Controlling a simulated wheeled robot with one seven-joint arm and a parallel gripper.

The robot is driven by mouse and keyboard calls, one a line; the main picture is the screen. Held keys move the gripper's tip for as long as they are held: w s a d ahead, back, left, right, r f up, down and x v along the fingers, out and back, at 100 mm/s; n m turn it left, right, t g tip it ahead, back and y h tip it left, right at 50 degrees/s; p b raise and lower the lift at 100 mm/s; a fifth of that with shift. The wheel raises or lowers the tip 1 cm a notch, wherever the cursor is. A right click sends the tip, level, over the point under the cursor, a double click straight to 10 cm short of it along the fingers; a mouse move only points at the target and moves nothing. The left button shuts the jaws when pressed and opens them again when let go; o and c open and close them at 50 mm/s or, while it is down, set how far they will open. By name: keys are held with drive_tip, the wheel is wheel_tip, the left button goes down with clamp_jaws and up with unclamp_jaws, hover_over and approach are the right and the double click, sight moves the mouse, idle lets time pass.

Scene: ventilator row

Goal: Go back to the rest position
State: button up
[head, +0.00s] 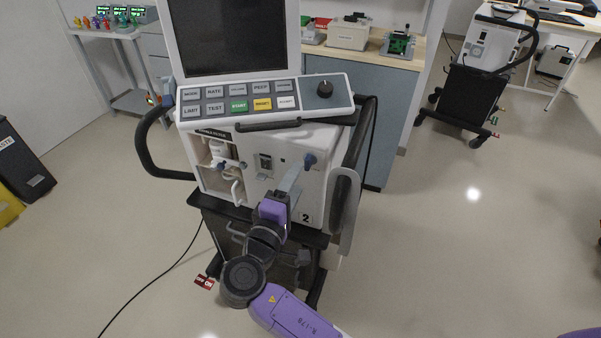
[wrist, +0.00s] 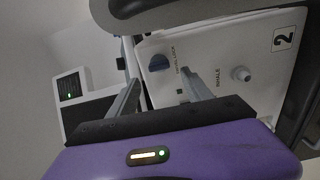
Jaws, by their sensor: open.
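The ventilator marked 2 (head: 265,150) stands in the middle of the head view, with a dark screen and a row of buttons above its white front. My gripper (head: 293,176) is in front of the lower right part of that front. In the wrist view my gripper (wrist: 157,88) shows two grey fingers spread apart with nothing between them. A blue knob (wrist: 159,62) lies beyond the fingers, apart from them as far as I can tell; it also shows in the head view (head: 310,160). A white port (wrist: 241,74) labelled INHALE is to the right.
A grey-blue cabinet (head: 385,110) stands behind the ventilator. A second ventilator (head: 485,50) is at upper right.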

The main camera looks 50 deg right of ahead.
drive_tip(key=shift+v, duration=1)
